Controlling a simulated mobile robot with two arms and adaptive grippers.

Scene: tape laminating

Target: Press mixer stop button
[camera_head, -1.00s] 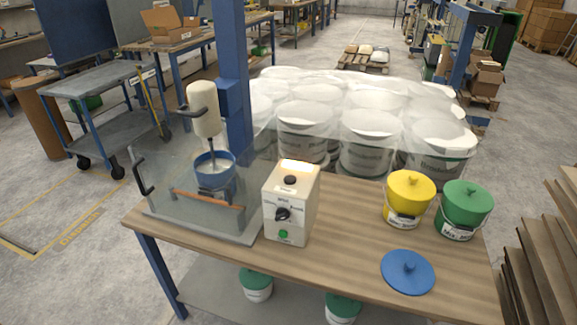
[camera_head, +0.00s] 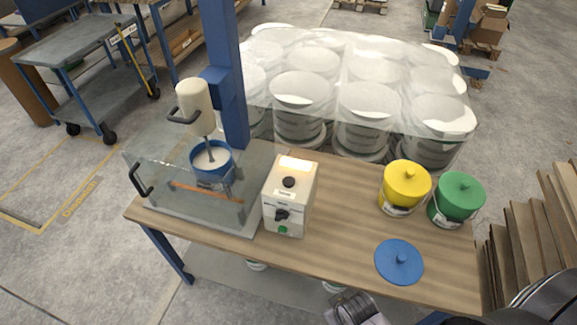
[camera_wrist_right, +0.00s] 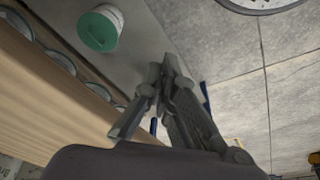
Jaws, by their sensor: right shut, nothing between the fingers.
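The mixer's control box (camera_head: 297,190) is white and stands on the workbench, right of the mixer. A black button (camera_head: 289,182) sits on its top. Its front has a black knob (camera_head: 282,215) and a green button (camera_head: 284,230). The mixer (camera_head: 195,108) has its rod down in a blue bucket (camera_head: 212,160) inside a clear guard. My right gripper (camera_head: 347,302) is at the bottom of the head view, in front of the bench and apart from the box. It is shut and empty; its fingers also show in the right wrist view (camera_wrist_right: 168,75). My left gripper is not in view.
A yellow bucket (camera_head: 406,186), a green bucket (camera_head: 456,198) and a blue lid (camera_head: 399,262) are on the right of the workbench (camera_head: 345,230). The bench top between box and buckets is clear. A green-lidded bucket (camera_wrist_right: 100,28) shows in the right wrist view. Wrapped white buckets stand behind.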

